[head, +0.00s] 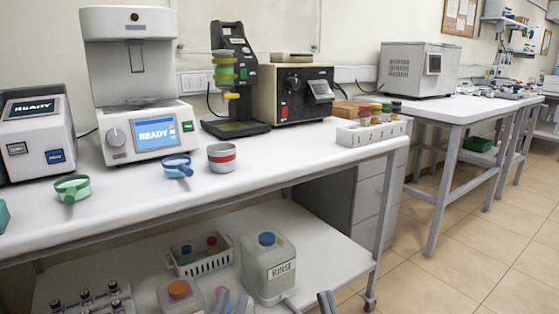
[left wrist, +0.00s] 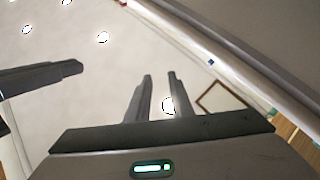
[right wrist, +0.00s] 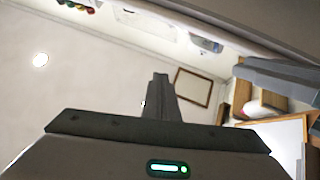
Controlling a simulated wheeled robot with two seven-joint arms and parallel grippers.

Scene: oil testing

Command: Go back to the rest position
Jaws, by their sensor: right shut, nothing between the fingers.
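My left gripper (head: 231,298) shows at the bottom edge of the head view, in front of the lower shelf, with its fingers apart. In the left wrist view its two fingers (left wrist: 159,76) stand apart with only wall and ceiling behind, so it is open and empty. My right gripper (head: 326,299) shows at the bottom edge, to the right of the left one. In the right wrist view its fingers (right wrist: 160,78) are together with nothing between them. Both grippers point upward, apart from the bench and its things. Most of both arms is out of the head view.
The white bench (head: 255,190) carries a READY machine (head: 143,130), a green cup (head: 72,188), a blue cup (head: 177,166), a red-banded cup (head: 221,158) and a bottle rack (head: 370,133). A RINSE jug (head: 268,268) stands on the lower shelf (head: 325,255). Floor (head: 470,250) at right is clear.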

